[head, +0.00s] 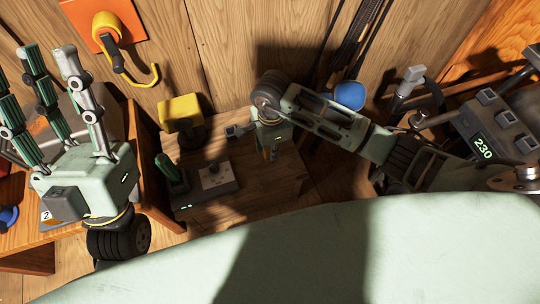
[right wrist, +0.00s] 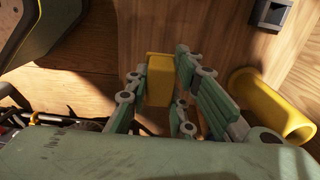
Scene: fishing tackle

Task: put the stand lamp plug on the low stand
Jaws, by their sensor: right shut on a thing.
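The yellow stand lamp plug (right wrist: 160,80) is between the fingers of my right gripper (right wrist: 158,90) in the right wrist view. My right gripper (head: 268,150) points down over the low wooden stand (head: 265,185) in the head view, and little of the plug shows there. Whether the plug touches the stand cannot be told. My left gripper (head: 55,90) is at the far left, its fingers spread and empty, pointing up.
A yellow lamp head (head: 180,112) stands left of my right gripper; a yellow tube (right wrist: 270,105) shows in the wrist view. A blue ball (head: 349,96) and a device reading 230 (head: 485,145) are to the right.

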